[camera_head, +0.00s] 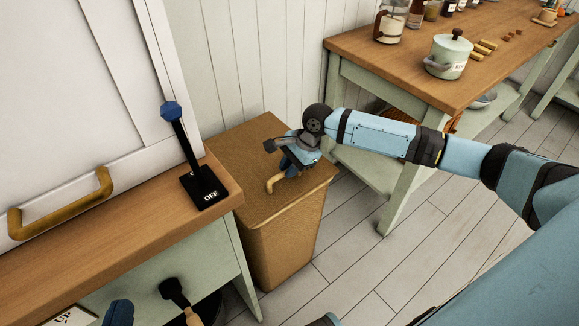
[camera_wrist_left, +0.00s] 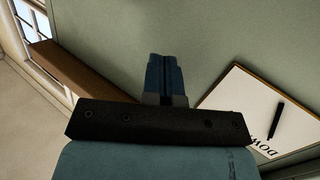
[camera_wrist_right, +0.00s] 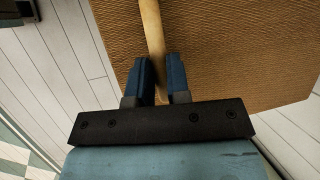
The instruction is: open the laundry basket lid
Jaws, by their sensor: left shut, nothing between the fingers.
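The laundry basket (camera_head: 285,235) is a tan woven box standing between the counter and the table. Its lid (camera_head: 225,155) looks flat and closed. A curved wooden handle (camera_head: 273,184) is on the lid. My right gripper (camera_head: 293,165) is over the lid at this handle, partly hiding it. In the right wrist view the handle (camera_wrist_right: 153,30) runs between the two blue fingers (camera_wrist_right: 160,80), which look closed against it. My left gripper (camera_wrist_left: 165,58) is shut and empty in front of a grey-green surface in the left wrist view.
A wooden counter (camera_head: 120,235) with a lever marked OFF (camera_head: 204,187) stands left of the basket. A table (camera_head: 400,75) with a green pot (camera_head: 447,58) stands to the right. A sign board (camera_wrist_left: 245,100) is near my left gripper. Plank floor (camera_head: 345,270) lies free in front.

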